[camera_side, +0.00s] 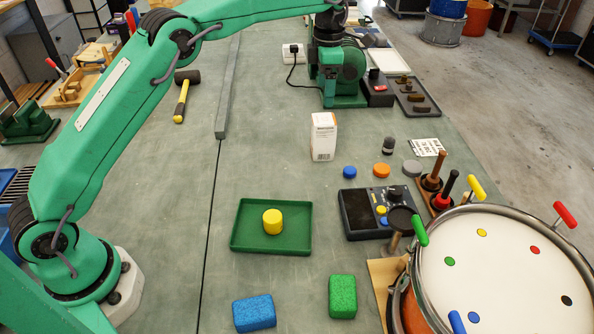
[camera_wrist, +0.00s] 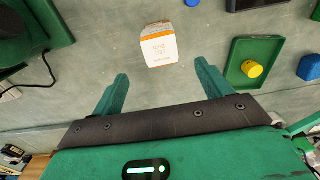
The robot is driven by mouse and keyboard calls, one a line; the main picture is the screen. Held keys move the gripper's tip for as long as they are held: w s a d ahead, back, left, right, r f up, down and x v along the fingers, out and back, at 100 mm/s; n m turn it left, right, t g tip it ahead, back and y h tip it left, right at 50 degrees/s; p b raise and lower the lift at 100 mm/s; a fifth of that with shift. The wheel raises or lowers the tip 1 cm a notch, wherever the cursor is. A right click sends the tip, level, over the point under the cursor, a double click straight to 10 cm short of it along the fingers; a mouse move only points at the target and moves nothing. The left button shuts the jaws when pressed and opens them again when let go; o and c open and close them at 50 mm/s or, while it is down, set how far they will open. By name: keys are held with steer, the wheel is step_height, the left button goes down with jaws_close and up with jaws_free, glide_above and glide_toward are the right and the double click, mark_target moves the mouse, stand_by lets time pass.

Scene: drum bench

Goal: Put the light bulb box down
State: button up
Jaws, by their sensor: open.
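The light bulb box (camera_side: 323,137) is white with a thin orange band and small print. In the side view it stands upright on the green bench top, in front of a green base. In the wrist view the box (camera_wrist: 159,48) is ahead of my gripper (camera_wrist: 162,76), centred on the gap between the two green fingers. The fingers are spread wide with nothing between them, and they look apart from the box. I cannot make out the fingers in the side view.
A black control pad (camera_side: 357,214) and a drum (camera_side: 505,270) are nearer right. A green tray (camera_side: 295,243) holds a yellow cylinder (camera_side: 272,221).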

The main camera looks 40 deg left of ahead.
steer(key=s+a+r+m+t, duration=0.1)
steer(key=s+a+r+m, duration=0.1)
steer(key=s+r+m, duration=0.6)
steer(key=s+a+r+m+t, duration=0.25)
steer(key=s+r+m, duration=0.25)
steer(key=s, duration=0.5)
steer(key=s+a+f+m+t, duration=0.1)
steer(key=s+f+m, duration=0.2)
steer(key=s+m, duration=0.4)
steer(key=s+a+f+m+t, duration=0.1)
steer(key=s+a+f+m, duration=0.1)
steer(key=s+m, duration=0.5)
steer(key=s+f, duration=0.1)
steer(key=s, duration=0.5)
steer(key=shift+s+f, duration=0.4)
